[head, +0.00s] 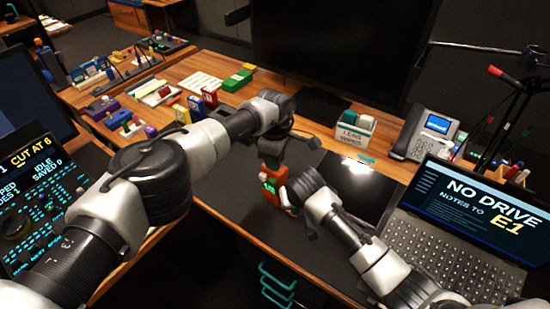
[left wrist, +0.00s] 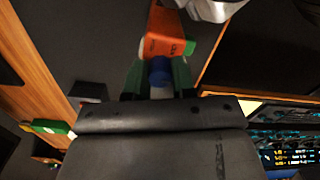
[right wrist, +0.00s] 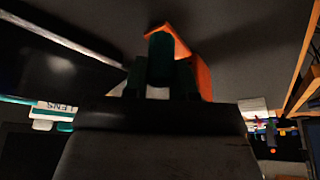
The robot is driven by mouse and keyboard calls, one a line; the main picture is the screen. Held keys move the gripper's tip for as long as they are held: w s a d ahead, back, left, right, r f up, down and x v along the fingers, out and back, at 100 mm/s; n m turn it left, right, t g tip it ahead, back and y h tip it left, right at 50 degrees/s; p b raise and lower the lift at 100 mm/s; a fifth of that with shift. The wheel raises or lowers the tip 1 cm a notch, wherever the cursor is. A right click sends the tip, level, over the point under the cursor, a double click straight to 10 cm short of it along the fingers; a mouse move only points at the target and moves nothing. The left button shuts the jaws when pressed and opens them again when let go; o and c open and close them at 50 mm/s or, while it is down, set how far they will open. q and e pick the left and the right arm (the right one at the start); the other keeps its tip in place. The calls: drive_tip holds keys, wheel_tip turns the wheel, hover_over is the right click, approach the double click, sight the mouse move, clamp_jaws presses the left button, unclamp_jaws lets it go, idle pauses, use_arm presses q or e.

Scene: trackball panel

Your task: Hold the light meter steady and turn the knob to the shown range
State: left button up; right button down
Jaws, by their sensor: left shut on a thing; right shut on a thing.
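The orange light meter (head: 273,192), with a pale dome and a green-lit face, is held over the dark desk mat in the head view. My left gripper (head: 271,158) comes from above. In the left wrist view its green fingers (left wrist: 158,74) are around a small blue part (left wrist: 159,66), apparently the knob, against the orange body (left wrist: 170,42). My right gripper (head: 290,198) is shut on the meter's body from the right. In the right wrist view a dark green finger crosses the orange case (right wrist: 203,78). The knob's pointer and range marks cannot be read.
A laptop (head: 467,215) reading "NO DRIVE" and "E1" is at right, beside a desk phone (head: 423,136). A lens-wipes box (head: 355,127) stands behind the meter. Coloured boxes and trays fill the left desk. A left screen (head: 28,160) shows "CUT AT 6".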

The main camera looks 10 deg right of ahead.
use_arm(q)
drive_tip(key=shift+m, duration=0.6)
drive_tip(key=o, duration=0.9)
drive_tip(key=shift+o, duration=0.2)
wheel_tip(320, 180, up, 12)
drive_tip(key=shift+w, duration=0.15)
drive_tip(key=shift+r, duration=0.1)
wheel_tip(320, 180, up, 11)
idle(1.1)
idle(0.3)
